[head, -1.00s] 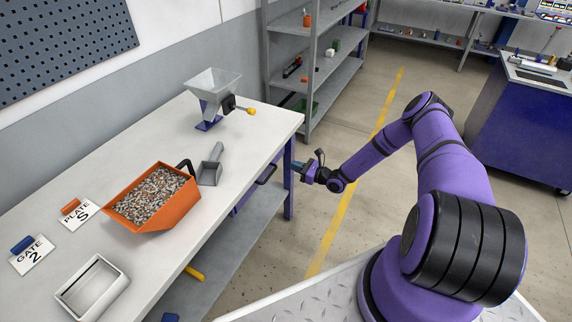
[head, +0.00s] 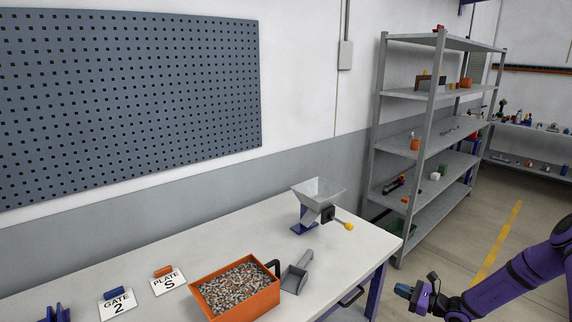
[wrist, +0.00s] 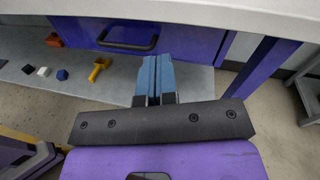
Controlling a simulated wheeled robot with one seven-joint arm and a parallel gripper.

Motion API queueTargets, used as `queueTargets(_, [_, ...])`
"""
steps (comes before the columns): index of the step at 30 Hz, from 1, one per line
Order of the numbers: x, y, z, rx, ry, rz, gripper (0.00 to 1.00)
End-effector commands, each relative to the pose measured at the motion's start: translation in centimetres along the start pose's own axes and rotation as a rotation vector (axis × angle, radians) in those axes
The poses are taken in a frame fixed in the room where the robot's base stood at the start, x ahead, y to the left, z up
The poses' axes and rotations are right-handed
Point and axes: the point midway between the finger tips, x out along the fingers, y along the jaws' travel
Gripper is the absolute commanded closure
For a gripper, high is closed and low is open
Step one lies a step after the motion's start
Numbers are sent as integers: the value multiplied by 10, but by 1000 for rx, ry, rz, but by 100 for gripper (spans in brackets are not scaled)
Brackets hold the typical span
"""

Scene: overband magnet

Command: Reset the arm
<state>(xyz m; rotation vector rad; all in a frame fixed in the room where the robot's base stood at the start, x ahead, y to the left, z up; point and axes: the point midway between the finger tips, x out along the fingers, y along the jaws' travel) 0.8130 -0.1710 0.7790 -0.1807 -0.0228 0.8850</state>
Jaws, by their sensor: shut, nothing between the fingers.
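My gripper (head: 414,295) is at the lower right of the head view, beyond the right end of the white workbench (head: 160,233) and apart from it. My purple arm reaches in from the right edge. In the wrist view my gripper (wrist: 154,62) has its two blue fingers together with nothing between them. It points toward the purple drawer (wrist: 150,34) under the bench top, with the grey lower shelf (wrist: 110,78) behind the fingers.
Grey shelving (head: 432,130) stands behind. Floor (head: 490,225) is open right of the bench.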

Motion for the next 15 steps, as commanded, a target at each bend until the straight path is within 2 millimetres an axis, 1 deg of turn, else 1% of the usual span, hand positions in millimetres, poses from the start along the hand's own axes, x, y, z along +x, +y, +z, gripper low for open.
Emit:
queueTargets(1, [3,-3,20,-45,11,50,100])
queueTargets(3, [6,-3,42,-100,26,118,100])
queueTargets(10, [14,1,117,-279,79,328,100])
queueTargets(15, [16,10,171,-411,123,474,100])
